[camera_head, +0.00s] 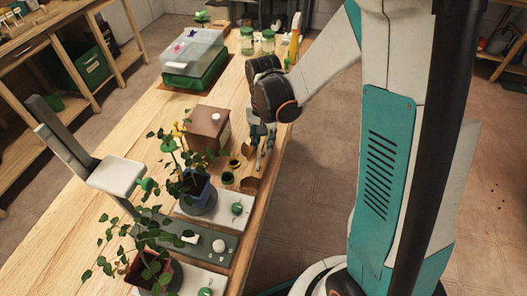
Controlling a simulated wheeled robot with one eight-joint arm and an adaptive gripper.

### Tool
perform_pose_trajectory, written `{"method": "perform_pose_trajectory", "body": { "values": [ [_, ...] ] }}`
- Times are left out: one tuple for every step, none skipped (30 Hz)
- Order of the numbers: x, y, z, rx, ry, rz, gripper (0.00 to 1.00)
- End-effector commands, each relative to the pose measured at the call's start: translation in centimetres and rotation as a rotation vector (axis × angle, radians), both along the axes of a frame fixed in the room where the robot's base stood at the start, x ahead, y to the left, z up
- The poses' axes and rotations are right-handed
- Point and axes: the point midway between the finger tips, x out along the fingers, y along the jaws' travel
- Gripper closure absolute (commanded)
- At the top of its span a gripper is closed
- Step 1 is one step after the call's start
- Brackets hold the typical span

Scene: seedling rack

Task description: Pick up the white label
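My gripper (262,152) points down over the right edge of the wooden table, right of a brown box. Its fingers are small and dark here, and I cannot tell whether they are open or shut or hold anything. A small white flat piece (190,238) lies on the grey tray between the two potted plants; it may be the white label, but it is too small to be sure. My gripper is well apart from it, farther up the table.
The wooden table (62,225) holds a leafy plant in a blue pot (196,190) and another in a reddish pot (150,272). A grey post with a white plate (116,175) stands at left. Small pots and the brown box (207,128) are near my gripper. Plastic bins (192,52) stand farther back.

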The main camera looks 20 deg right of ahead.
Motion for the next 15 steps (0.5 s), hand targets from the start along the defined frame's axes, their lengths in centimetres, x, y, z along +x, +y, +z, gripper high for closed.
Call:
{"method": "perform_pose_trajectory", "body": {
  "values": [
    [0.03,-0.01,-1.12,0.000,0.000,0.000,0.74],
    [0.03,-0.01,-1.46,-0.001,-0.001,0.000,0.74],
    [0.03,-0.01,-1.82,-0.001,-0.001,0.000,0.74],
    [0.02,-0.02,-1.99,-0.001,-0.001,0.000,0.74],
    [0.02,-0.02,-2.07,-0.001,-0.001,0.000,0.74],
    [0.02,-0.03,-2.07,-0.001,-0.001,0.000,0.74],
    [0.01,-0.02,-2.04,-0.001,-0.001,0.000,0.74],
    [0.01,-0.02,-1.99,-0.001,-0.001,0.000,0.74],
    [0.00,-0.03,-1.95,-0.001,-0.001,0.000,0.74],
    [0.00,-0.03,-1.94,-0.001,-0.001,0.000,0.74],
    [0.00,-0.03,-1.94,-0.001,-0.001,0.000,0.74],
    [0.00,-0.03,-1.93,-0.001,-0.001,0.000,0.82],
    [0.00,-0.03,-1.93,-0.001,-0.001,0.000,0.85],
    [0.00,-0.03,-1.93,-0.001,-0.001,0.000,0.88],
    [0.00,-0.03,-1.93,-0.001,-0.001,0.000,0.93]
  ]
}}
